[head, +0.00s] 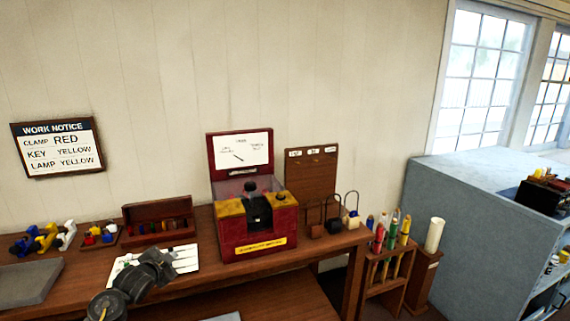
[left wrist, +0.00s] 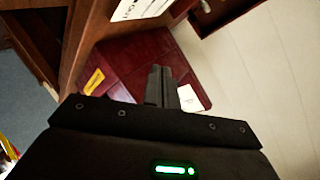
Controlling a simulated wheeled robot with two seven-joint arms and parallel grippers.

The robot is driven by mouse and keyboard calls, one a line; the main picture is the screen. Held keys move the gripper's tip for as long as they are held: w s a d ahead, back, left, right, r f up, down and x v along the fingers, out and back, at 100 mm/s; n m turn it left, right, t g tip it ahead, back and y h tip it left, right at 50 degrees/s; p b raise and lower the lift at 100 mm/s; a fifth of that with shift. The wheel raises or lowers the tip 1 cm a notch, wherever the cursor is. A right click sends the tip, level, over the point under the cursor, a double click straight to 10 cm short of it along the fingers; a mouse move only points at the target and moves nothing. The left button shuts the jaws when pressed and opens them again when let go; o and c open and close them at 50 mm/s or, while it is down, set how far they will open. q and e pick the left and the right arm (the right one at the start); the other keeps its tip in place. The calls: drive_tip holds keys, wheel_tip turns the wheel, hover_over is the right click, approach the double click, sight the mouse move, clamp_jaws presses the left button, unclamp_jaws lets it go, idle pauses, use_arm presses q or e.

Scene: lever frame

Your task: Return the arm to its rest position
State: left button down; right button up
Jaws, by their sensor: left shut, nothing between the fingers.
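My left gripper (head: 163,266) is at the end of my dark arm, which comes in from the lower left of the head view over the bench. In the left wrist view its fingers (left wrist: 161,86) are shut and empty, with a dark red surface behind them. That surface looks like the lever frame (left wrist: 130,55). In the head view the lever frame (head: 228,243) stands upright on the bench, dark red with yellow top plates and a dial on its back panel. The finger tips are hard to make out in the head view. My right gripper does not show.
The bench (head: 203,289) holds a white sheet (head: 186,256), an open wooden box (head: 158,235), a grey tray (head: 28,283) and several padlocks (head: 351,219). A rack (head: 388,270) of coloured tubes stands at right, near a blue-grey cabinet (head: 470,235). A notice (head: 58,147) hangs on the wall.

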use_arm(q)
drive_tip(key=a+r+n+t+y, duration=0.2)
drive_tip(key=a+r+n+t, duration=0.3)
drive_tip(key=r+n, duration=0.25)
drive_tip(key=s+d+f+g, duration=0.1)
drive_tip(key=s+f+g, duration=0.15)
drive_tip(key=f, duration=0.95)
drive_tip(key=s+d+f+g, duration=0.2)
drive_tip(key=s+f, duration=0.2)
drive_tip(key=f, duration=0.8)
drive_tip(key=s+d+f+g, duration=0.2)
drive_tip(key=s+f, duration=0.6)
drive_tip(key=f, duration=0.2)
drive_tip(key=s+d+f+g, duration=0.1)
drive_tip(key=s+f+g, duration=0.2)
drive_tip(key=s+f, duration=0.65)
drive_tip(key=s+d+f+g+h, duration=0.1)
drive_tip(key=s+d+f+g, duration=0.1)
drive_tip(key=s+f, duration=0.65)
drive_tip(key=s+d+f+g, duration=0.2)
drive_tip(key=s+f, duration=0.4)
drive_tip(key=s, duration=0.6)
drive_tip(key=s+d+f+g, duration=0.2)
drive_tip(key=s+f, duration=0.1)
drive_tip(key=s, duration=0.9)
drive_tip(key=s+d+f+g, duration=0.1)
drive_tip(key=s+f+g, duration=0.1)
drive_tip(key=s, duration=1.1)
drive_tip(key=shift+d+f, duration=0.35)
drive_tip(key=shift+f, duration=0.1)
